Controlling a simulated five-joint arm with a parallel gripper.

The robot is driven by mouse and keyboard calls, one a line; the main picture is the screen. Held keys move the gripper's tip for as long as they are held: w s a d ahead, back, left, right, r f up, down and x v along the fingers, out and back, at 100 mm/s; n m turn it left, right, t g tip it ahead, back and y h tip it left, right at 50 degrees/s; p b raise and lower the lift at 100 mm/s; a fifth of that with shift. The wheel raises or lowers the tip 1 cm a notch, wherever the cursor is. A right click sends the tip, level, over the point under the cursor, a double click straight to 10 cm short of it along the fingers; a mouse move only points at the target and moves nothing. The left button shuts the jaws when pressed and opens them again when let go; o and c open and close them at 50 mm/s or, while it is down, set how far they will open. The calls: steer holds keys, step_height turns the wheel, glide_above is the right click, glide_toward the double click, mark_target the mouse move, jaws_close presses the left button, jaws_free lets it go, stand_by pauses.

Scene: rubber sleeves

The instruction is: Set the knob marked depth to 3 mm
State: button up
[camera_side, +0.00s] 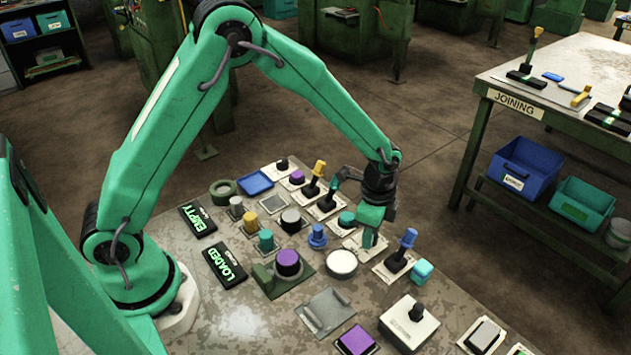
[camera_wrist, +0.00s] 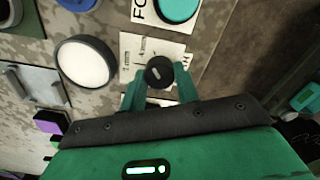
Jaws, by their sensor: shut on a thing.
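My gripper (camera_side: 370,238) reaches down to the panel right of the middle in the side view. In the wrist view my gripper (camera_wrist: 161,86) has a finger on each side of a small dark round knob (camera_wrist: 159,70) and is shut on it. The knob has a short pale mark on its top and stands on a white plate (camera_wrist: 132,48) with small printed marks. The marks are too small to read, so I cannot tell the setting or whether this is the depth knob. In the side view my gripper hides the knob.
A white round dial (camera_wrist: 85,62) with a dark rim sits left of the knob; it also shows in the side view (camera_side: 342,262). A teal button (camera_wrist: 177,8) is just beyond. A blue-topped lever (camera_side: 408,238) and a teal block (camera_side: 422,271) stand right of my gripper.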

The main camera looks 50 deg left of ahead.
steer(key=n, duration=1)
stand_by(0.4)
steer(key=o, duration=1)
steer(key=shift+r, duration=0.15)
step_height(320, 180, up, 7)
steer(key=shift+r, duration=0.3)
steer(key=shift+a+r, duration=0.1)
